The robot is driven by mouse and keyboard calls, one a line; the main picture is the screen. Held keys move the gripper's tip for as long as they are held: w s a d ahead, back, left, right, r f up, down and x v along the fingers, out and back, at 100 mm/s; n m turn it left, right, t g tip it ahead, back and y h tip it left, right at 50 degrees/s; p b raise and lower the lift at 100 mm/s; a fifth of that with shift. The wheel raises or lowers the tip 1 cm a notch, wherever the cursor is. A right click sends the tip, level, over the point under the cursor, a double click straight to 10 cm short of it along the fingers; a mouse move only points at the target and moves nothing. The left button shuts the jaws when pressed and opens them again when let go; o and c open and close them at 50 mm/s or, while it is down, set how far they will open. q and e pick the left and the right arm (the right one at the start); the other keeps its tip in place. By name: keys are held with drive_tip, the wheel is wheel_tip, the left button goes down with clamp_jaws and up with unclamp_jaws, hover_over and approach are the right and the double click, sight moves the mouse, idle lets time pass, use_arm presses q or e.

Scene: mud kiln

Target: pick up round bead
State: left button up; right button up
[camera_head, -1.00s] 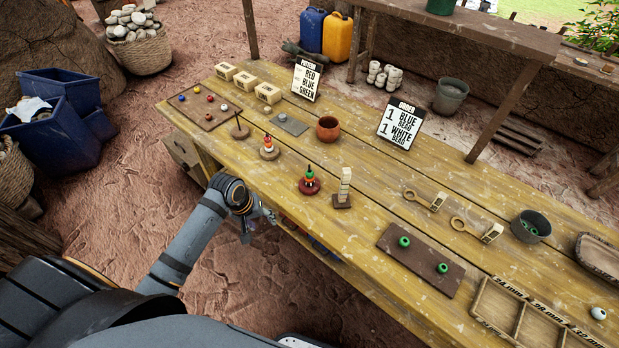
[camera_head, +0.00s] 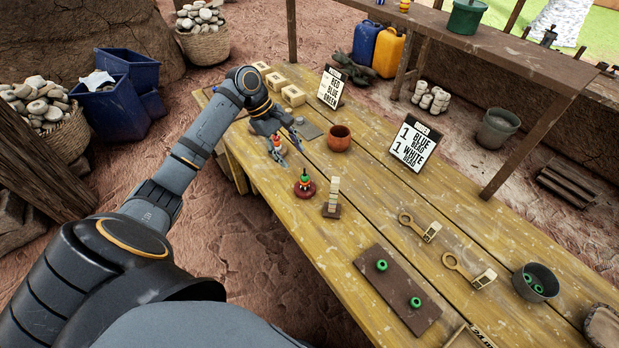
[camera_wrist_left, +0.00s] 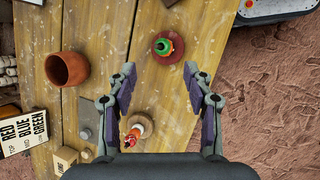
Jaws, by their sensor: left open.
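My left gripper (camera_head: 291,143) is open and empty above the table's left part. In the left wrist view its two fingers (camera_wrist_left: 159,68) are spread. A peg stack with a dark red base and green and orange beads (camera_wrist_left: 166,48) lies just beyond the fingertips. It also stands on the table in the head view (camera_head: 305,183). Another stack with a pale base and red on top (camera_wrist_left: 137,127) shows between the fingers, close to one of them. In the head view it is partly behind the gripper (camera_head: 276,147). The board of loose coloured beads is mostly hidden behind my arm.
Two green beads (camera_head: 382,265) (camera_head: 415,302) lie on a brown board (camera_head: 392,290). A clay pot (camera_head: 340,138), a stack of pale blocks (camera_head: 333,195) and two signs (camera_head: 331,87) (camera_head: 414,146) stand nearby. A grey bucket (camera_head: 536,282) holds green beads. Wooden blocks (camera_head: 293,95) stand at the far end.

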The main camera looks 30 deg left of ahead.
sight(303, 175)
use_arm(q)
drive_tip(key=x, duration=0.8)
drive_tip(key=shift+s+d+f+p, duration=0.1)
drive_tip(key=shift+s+f+p, duration=0.05)
drive_tip(key=shift+f+p, duration=0.15)
drive_tip(key=shift+r, duration=0.1)
drive_tip(key=c, duration=0.9)
